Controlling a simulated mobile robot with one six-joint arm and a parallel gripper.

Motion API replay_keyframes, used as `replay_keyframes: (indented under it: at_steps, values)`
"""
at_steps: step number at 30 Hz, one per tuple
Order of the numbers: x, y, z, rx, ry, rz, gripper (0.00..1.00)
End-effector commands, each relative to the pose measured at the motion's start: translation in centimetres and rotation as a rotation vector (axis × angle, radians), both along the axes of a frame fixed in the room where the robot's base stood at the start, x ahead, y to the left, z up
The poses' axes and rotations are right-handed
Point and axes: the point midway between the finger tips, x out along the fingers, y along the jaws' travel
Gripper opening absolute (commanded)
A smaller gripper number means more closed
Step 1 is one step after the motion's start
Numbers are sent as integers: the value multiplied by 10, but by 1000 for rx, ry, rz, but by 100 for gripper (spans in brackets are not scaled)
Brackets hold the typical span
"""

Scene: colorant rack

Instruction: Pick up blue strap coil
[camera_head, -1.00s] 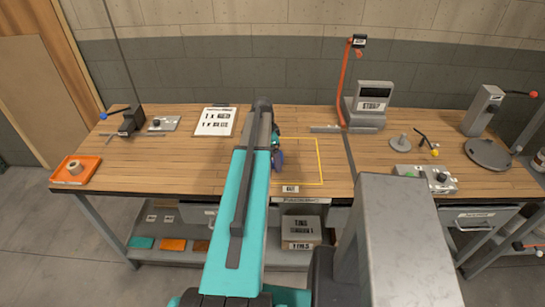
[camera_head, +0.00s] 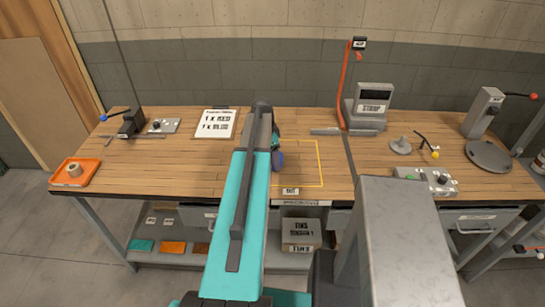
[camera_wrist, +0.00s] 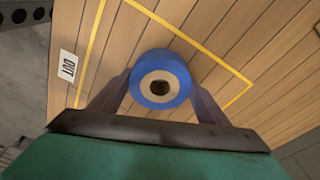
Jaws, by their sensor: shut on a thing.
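The blue strap coil (camera_wrist: 160,63) is a blue ring with a pale core and a dark centre hole. In the wrist view it sits between the two fingers of my gripper (camera_wrist: 160,92), which is shut on it. In the head view the coil (camera_head: 278,160) shows as a small blue shape beside my arm, at the left side of the yellow outlined square; the gripper is mostly hidden there by my arm. I cannot tell whether the coil touches the table.
The yellow square (camera_head: 322,165) on the wooden bench has an OUT label (camera_head: 291,191) at its front. An orange tray (camera_head: 85,179) with a tan roll is at far left. A STRAP display unit (camera_head: 368,105), a grey cone (camera_head: 400,145) and a control box (camera_head: 430,180) stand right.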

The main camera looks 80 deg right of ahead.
Motion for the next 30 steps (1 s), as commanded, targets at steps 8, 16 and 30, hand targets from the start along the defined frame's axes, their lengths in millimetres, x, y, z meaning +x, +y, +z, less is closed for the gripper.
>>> replay_keyframes:
  at_steps: [8, 16, 30]
  values:
    - [0, 0, 17, -2, 0, 0, 43]
    - [1, 16, 29, 0, 0, 1, 43]
    - [6, 73, 34, -1, 0, 1, 43]
